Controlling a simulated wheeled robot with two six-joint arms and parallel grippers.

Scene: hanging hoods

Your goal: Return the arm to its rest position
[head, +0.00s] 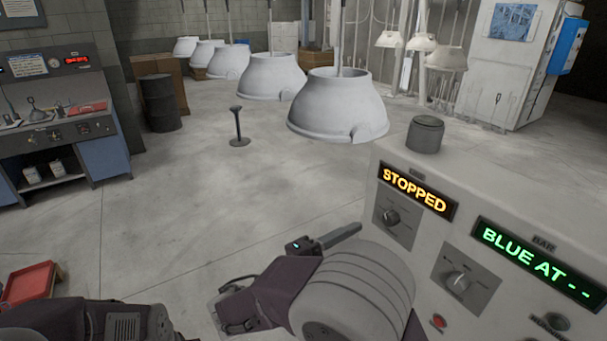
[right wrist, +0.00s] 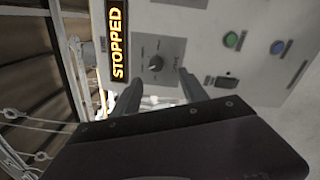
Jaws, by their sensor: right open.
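My right arm reaches up from the bottom middle of the head view, in front of the grey control console (head: 490,183). My right gripper (head: 335,237) points toward the console's front, with one grey finger clearly visible there. In the right wrist view my right gripper (right wrist: 160,90) has its two fingers spread apart with nothing between them. A knob (right wrist: 156,63) under the "STOPPED" display (right wrist: 118,40) shows beyond the fingertips. Contact with the panel cannot be told. Part of my left arm shows at the bottom left of the head view; its gripper is out of sight.
The console also carries a "BLUE AT --" display (head: 533,263), a second knob (head: 457,283) and a red button (head: 438,321). White hoods (head: 335,103) hang in a row behind. A workbench (head: 60,120) and red tray (head: 30,284) are left. Open floor lies between.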

